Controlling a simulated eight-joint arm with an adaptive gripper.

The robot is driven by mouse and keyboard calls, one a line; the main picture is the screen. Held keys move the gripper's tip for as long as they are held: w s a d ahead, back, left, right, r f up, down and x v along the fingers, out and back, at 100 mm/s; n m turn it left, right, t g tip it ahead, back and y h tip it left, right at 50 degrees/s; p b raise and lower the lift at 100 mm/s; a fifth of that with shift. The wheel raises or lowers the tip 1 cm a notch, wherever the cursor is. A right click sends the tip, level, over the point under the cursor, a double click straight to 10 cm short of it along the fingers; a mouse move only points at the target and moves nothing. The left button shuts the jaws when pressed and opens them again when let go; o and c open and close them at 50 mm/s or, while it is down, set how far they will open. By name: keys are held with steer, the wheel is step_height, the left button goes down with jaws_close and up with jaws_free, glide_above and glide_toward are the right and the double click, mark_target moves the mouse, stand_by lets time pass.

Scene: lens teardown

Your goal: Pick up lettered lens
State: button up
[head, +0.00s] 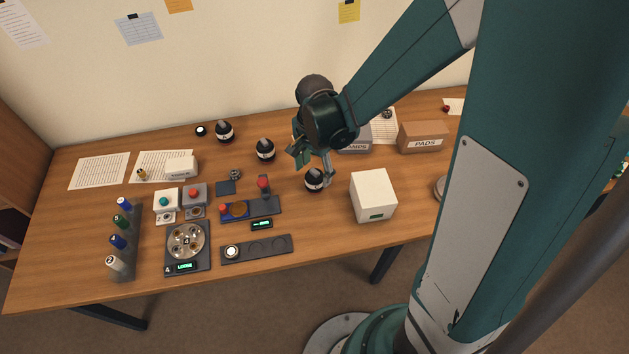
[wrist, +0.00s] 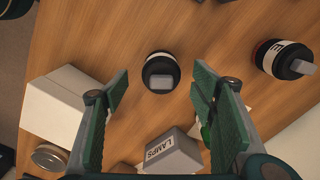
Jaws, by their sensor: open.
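Three black lenses with white bands stand on the desk: a near one (head: 314,181) just below my gripper (head: 312,165), a middle one (head: 265,150) to its left, and a far one (head: 224,132) near the back. In the wrist view, my gripper (wrist: 160,82) is open and empty. A black lens (wrist: 160,76) with a grey block-shaped top shows between its fingers, lower than the fingertips. Its letter cannot be read. Another lens (wrist: 283,58) at right shows the letter E and a red ring. Letters are too small to read in the head view.
A white box (head: 373,195) stands right of the near lens; it shows at left in the wrist view (wrist: 55,108). The grey LAMPS box (head: 355,138) and brown PADS box (head: 424,136) stand behind. Button boxes, trays and a bottle rack (head: 125,240) fill the left. Bare wood surrounds the near lens.

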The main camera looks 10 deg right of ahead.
steer(key=shift+f, duration=0.95)
steer(key=shift+f, duration=0.1)
steer(key=shift+w+f+b, duration=0.15)
steer(key=shift+f+b, duration=0.55)
steer(key=shift+f, duration=1.8)
steer(key=shift+c, duration=0.4)
steer(key=c, duration=1.3)
steer(key=shift+o, duration=0.2)
steer(key=shift+r, duration=0.15)
steer(key=shift+r+p, duration=0.95)
steer(key=shift+r, duration=3.95)
